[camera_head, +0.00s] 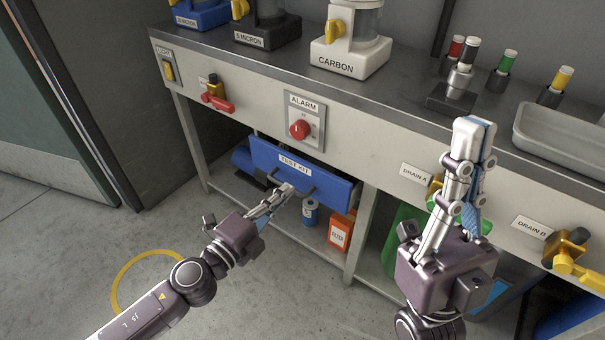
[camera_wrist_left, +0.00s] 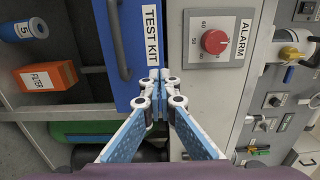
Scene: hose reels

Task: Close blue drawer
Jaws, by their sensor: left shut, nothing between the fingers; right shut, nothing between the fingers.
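The blue drawer (camera_head: 330,190) has a white TEST KIT label and a dark bar handle and sits under the bench top. How far its front stands out from the bench is hard to tell. My left gripper (camera_head: 287,190) is shut and empty, its fingertips in front of the drawer's face below the label. In the left wrist view, the shut fingertips (camera_wrist_left: 160,76) overlap the face of the blue drawer (camera_wrist_left: 130,80) beside the label; I cannot tell whether they touch. My right gripper (camera_head: 474,130) is shut and empty, raised in front of the bench to the right.
A red-handled valve (camera_head: 217,98) is at left. Open floor lies at front left.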

